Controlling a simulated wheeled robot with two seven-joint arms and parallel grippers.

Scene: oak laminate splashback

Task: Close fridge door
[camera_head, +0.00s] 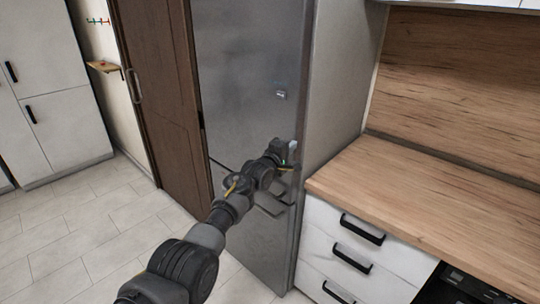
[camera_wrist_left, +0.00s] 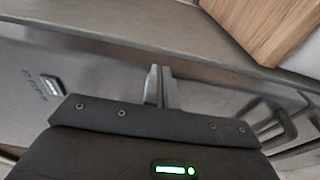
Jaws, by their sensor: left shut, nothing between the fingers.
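The tall grey metal fridge (camera_head: 345,85) stands in the middle of the head view. Its upper door (camera_head: 245,70) looks flush or nearly flush with the body; I see no clear gap, and cannot tell if it is fully shut. Handles (camera_head: 272,205) show lower on the front, partly behind my arm. My left gripper (camera_head: 291,152) is at the door front near its right edge. In the left wrist view its fingers (camera_wrist_left: 160,86) are together, empty, and close to the grey door surface (camera_wrist_left: 100,75); contact is unclear. My right gripper is out of view.
A wooden counter (camera_head: 430,200) with white drawers (camera_head: 345,245) and black handles adjoins the fridge on the right. A brown door (camera_head: 160,80) stands left of it. White cabinets (camera_head: 50,90) are far left. The tiled floor (camera_head: 75,235) is clear.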

